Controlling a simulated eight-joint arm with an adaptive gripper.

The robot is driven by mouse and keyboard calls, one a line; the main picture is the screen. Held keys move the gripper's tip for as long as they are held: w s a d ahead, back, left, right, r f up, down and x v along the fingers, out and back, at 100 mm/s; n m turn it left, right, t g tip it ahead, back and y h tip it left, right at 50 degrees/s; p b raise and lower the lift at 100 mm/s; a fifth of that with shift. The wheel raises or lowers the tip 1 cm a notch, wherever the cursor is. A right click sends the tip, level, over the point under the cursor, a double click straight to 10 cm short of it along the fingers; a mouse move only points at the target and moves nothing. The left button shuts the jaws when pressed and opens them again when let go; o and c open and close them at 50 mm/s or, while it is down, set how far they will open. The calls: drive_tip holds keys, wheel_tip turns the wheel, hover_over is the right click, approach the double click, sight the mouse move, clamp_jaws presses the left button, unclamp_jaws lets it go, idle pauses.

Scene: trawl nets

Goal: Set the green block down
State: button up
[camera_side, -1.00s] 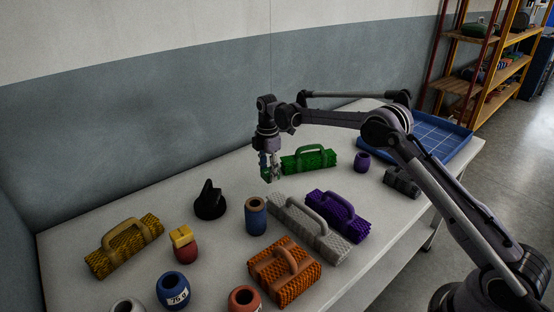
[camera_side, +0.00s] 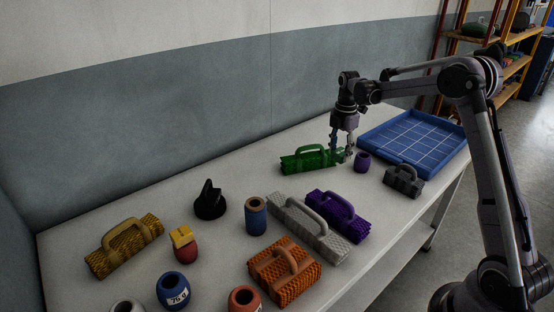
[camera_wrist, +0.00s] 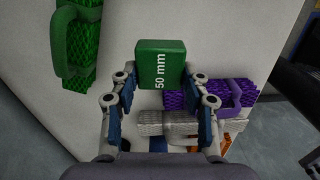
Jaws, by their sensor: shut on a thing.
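The green block (camera_wrist: 161,66), marked "50 mm", is between the fingers of my gripper (camera_wrist: 160,85) in the wrist view. My gripper is shut on it, with one finger at each side. In the side view my gripper (camera_side: 341,148) points down near the back of the table, between a green net bundle and a small purple pot. The block shows there only as a small, partly covered green patch. I cannot tell whether its underside touches the table.
The green net bundle (camera_side: 307,159) is just left of my gripper and the purple pot (camera_side: 362,162) just right. A blue gridded tray (camera_side: 461,157) stands at the right end, with a dark grey bundle (camera_side: 403,180) before it. Purple (camera_side: 338,215) and grey (camera_side: 312,232) bundles lie nearer the front.

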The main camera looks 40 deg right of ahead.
drive_tip(key=s+d, duration=0.7)
drive_tip(key=s, duration=0.4)
drive_tip(key=shift+n, duration=0.4)
drive_tip(key=w+a+f, duration=0.2)
drive_tip(key=w, duration=0.1)
drive_tip(key=w+a+f, duration=0.2)
drive_tip(key=w, duration=0.1)
drive_tip(key=w+a+f, duration=0.2)
drive_tip(key=w+f, duration=0.1)
drive_tip(key=shift+w, duration=0.1)
drive_tip(key=shift+f, duration=2.1)
drive_tip(key=shift+f, duration=0.1)
drive_tip(key=o, duration=1.2)
drive_tip(key=shift+c, duration=0.2)
